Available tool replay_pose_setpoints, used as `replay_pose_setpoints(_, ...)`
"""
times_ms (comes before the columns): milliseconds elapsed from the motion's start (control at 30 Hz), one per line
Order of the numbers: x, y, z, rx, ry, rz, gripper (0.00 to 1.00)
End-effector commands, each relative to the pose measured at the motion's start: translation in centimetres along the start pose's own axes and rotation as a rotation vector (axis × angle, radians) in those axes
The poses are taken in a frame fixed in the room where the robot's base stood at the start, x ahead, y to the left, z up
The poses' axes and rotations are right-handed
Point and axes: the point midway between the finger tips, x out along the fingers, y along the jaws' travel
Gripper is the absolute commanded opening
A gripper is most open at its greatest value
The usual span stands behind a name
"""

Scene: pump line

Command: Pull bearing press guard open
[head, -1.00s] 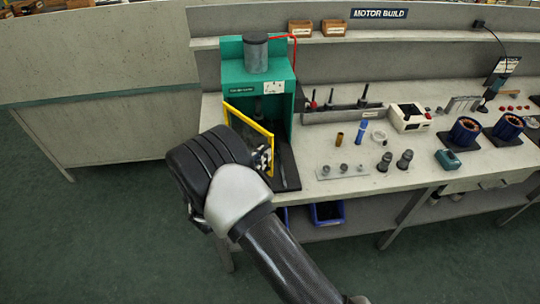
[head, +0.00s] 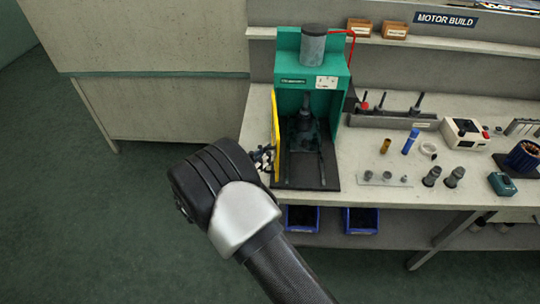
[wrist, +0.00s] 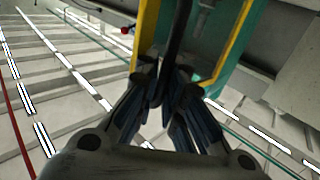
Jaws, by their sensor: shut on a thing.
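The bearing press is a green housing (head: 288,70) with a grey cylinder on top, standing at the left end of the bench. Its yellow-framed guard (head: 276,135) is swung out to the left and seen nearly edge-on in the head view, so the dark press interior shows. My gripper (head: 264,158) is at the guard's outer edge, partly hidden by my wrist. In the wrist view my gripper (wrist: 165,100) is shut on a dark bar, the guard's handle (wrist: 178,45), with the yellow frame (wrist: 147,35) beside it.
The bench top (head: 350,150) right of the press holds a blue bottle (head: 411,141), a brass sleeve (head: 385,146) and dark bearing parts. A white box (head: 462,134) stands further right. Blue bins (head: 302,218) sit below. The floor to the left is clear.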

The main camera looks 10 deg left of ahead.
Motion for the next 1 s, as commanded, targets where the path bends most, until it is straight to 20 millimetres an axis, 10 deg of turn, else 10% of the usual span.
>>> replay_pose_setpoints(333,-0.02,-0.42,-0.93,0.007,0.014,-0.005,0.00)
replay_pose_setpoints(633,0.01,-0.38,-0.90,0.009,0.014,-0.004,0.28)
replay_pose_setpoints(1000,-0.59,-0.34,-0.78,0.008,0.012,-0.004,0.28)
